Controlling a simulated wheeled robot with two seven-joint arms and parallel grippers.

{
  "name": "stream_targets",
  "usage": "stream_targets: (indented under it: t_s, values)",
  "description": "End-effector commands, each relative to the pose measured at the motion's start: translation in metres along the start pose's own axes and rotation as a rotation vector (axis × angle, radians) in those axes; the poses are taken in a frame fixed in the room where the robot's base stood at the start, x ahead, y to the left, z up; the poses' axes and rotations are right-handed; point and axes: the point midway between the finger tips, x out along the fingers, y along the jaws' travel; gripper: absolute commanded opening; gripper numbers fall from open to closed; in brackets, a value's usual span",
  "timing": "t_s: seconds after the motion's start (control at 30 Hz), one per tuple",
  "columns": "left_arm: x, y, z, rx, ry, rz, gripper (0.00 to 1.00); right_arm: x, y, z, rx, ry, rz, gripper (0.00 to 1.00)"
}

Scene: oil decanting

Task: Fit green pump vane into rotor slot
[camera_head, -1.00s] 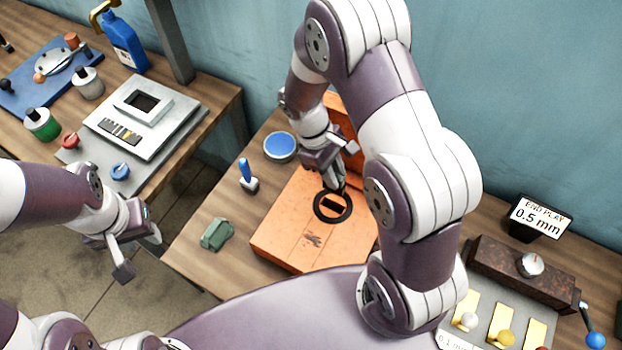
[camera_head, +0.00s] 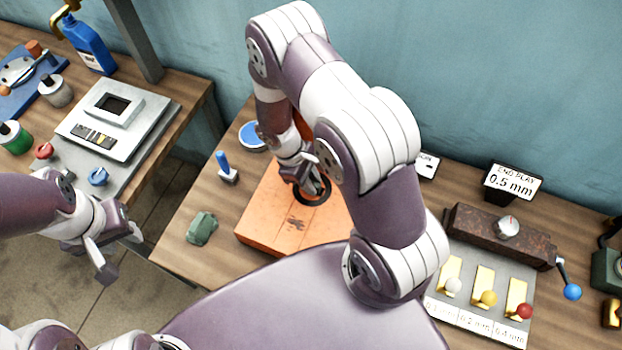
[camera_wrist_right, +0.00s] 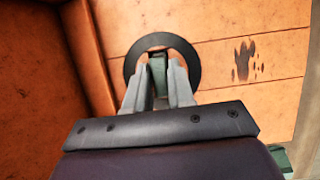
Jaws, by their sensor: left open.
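My right gripper (camera_wrist_right: 157,78) reaches down over the orange box and appears shut on a narrow dark green piece (camera_wrist_right: 157,68), which looks like the vane. In the right wrist view this piece sits within the outline of a black ring (camera_wrist_right: 133,64) on the orange surface. The ring also shows in the head view (camera_head: 312,200), partly behind the gripper. I cannot make out a rotor slot, or whether the piece is seated in one. My left gripper (camera_head: 118,254) is open and empty, over the floor gap at left.
The orange box (camera_head: 270,222) stands on the wooden table. A green block (camera_head: 202,228), a blue-handled tool (camera_head: 226,168) and a round blue-topped tin (camera_head: 252,136) lie left of it.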

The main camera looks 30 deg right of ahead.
Motion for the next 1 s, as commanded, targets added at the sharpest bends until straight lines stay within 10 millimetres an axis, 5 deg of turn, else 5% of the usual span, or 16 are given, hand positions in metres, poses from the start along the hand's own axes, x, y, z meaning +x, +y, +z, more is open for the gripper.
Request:
stream_targets:
  t_s: [0.1,0.47,0.8,1.0]
  values:
    - [0.0,0.0,0.0,0.0,0.0,0.0,0.41,0.0,0.0,0.0,0.0,0.0,0.0,0.48]
    - [0.001,0.0,0.0,0.0,0.0,0.0,0.41,-0.01,0.001,0.0,0.001,0.002,0.002,0.48]
    - [0.022,0.0,0.003,0.0,0.0,0.0,0.41,-0.094,0.0,-0.001,0.0,0.004,0.002,0.48]
    - [0.026,0.0,0.003,0.0,0.0,0.0,0.41,-0.125,-0.001,0.005,0.03,0.025,-0.004,0.48]
